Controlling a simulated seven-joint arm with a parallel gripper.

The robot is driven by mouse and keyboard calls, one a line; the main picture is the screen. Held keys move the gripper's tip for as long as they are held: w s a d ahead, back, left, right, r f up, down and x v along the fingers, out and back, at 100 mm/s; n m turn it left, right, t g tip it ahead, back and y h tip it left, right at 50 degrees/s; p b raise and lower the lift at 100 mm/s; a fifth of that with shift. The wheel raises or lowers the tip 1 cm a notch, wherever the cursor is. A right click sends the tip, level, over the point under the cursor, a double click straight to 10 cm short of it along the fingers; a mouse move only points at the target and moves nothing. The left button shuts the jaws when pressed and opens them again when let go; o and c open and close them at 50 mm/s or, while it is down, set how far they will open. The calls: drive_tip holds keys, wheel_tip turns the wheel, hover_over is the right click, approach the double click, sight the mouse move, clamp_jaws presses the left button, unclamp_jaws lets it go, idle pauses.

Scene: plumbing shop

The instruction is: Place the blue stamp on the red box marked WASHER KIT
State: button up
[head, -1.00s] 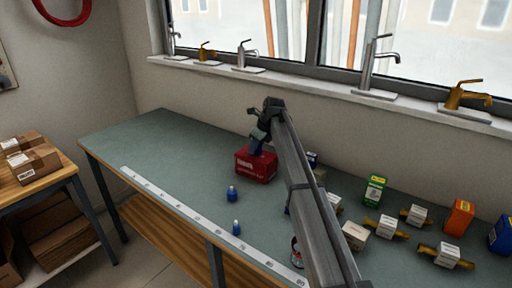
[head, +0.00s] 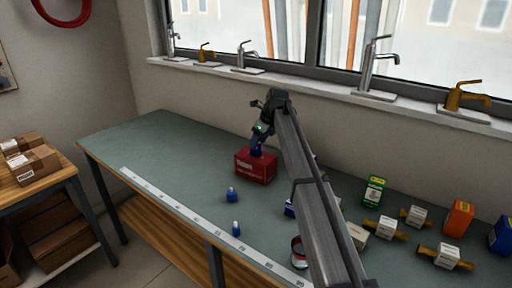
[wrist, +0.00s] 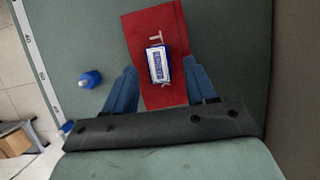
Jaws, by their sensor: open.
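The red box (head: 256,168) stands on the bench below my gripper; its red top fills the upper middle of the wrist view (wrist: 150,22). The blue stamp (wrist: 158,64), with a white lettered face, is seen from above over the box's top, within its edges, and looks to rest on it. My gripper (wrist: 160,88) is open, its blue fingers apart on either side of the stamp's near end, with gaps to it. In the head view my gripper (head: 258,146) is just above the box, and blue fingers and stamp are hard to tell apart there.
A white ruler strip (head: 205,222) runs along the front edge. Boxes and brass fittings (head: 445,256) crowd the right. The bench's left part (head: 150,145) is clear.

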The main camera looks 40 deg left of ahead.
drive_tip(key=v, duration=0.8)
